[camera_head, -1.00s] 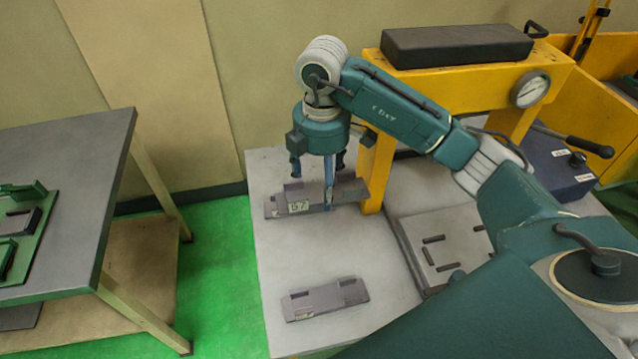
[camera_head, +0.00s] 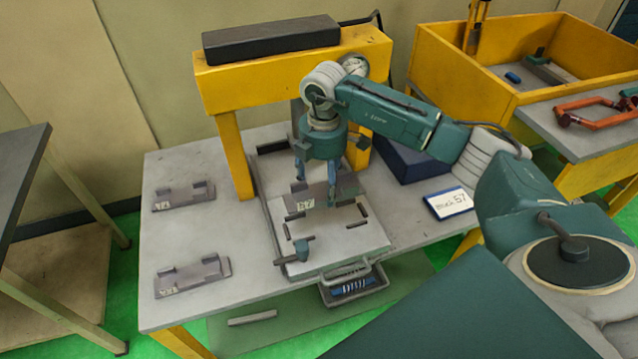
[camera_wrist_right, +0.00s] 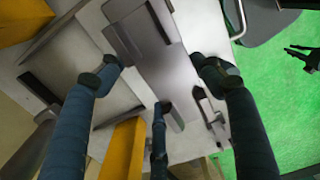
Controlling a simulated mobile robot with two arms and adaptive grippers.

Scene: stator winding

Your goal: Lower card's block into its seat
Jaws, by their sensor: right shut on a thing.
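My right gripper (camera_head: 318,190) is shut on a grey block (camera_head: 314,201) with a pale label that seems to read 57. It holds the block roughly level over a pale plate (camera_head: 345,242) with several dark upright stops, under the yellow press frame. The exact gap between block and plate cannot be told. In the right wrist view the fingers (camera_wrist_right: 160,75) stand on both sides of the block (camera_wrist_right: 168,72), which hides part of the plate below. A white card (camera_head: 449,203) with a dark border, seeming to read block 57, lies right of the plate. My left gripper is not in view.
Two similar grey blocks (camera_head: 184,197) (camera_head: 192,275) rest on the table's left side. The yellow press frame (camera_head: 232,155) stands around the plate's back, with a dark bar (camera_head: 272,40) on top. A basket (camera_head: 352,286) sits below the front edge. A yellow bin (camera_head: 470,75) stands at right.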

